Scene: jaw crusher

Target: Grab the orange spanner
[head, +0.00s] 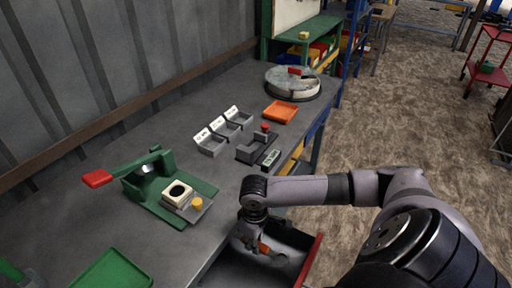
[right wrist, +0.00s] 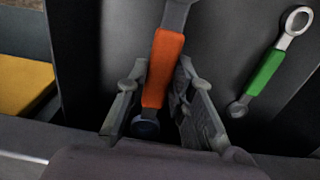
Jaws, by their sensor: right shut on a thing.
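The orange spanner (right wrist: 164,62) has a bright orange grip and grey metal ends. My right gripper (right wrist: 160,84) is shut on its orange grip, with one finger on each side in the right wrist view. In the head view, my right gripper (head: 252,240) is down in an open drawer at the bench front, and a bit of the orange spanner (head: 265,248) shows beside the fingers. Whether the spanner is lifted off the drawer floor I cannot tell. My left gripper is not in view.
A green-gripped spanner (right wrist: 264,74) lies to the right in the drawer. The drawer's red front edge (head: 312,262) is close to my arm. On the bench stand a green press (head: 152,185), grey bins (head: 228,130), an orange tray (head: 281,112) and a green tray (head: 112,270).

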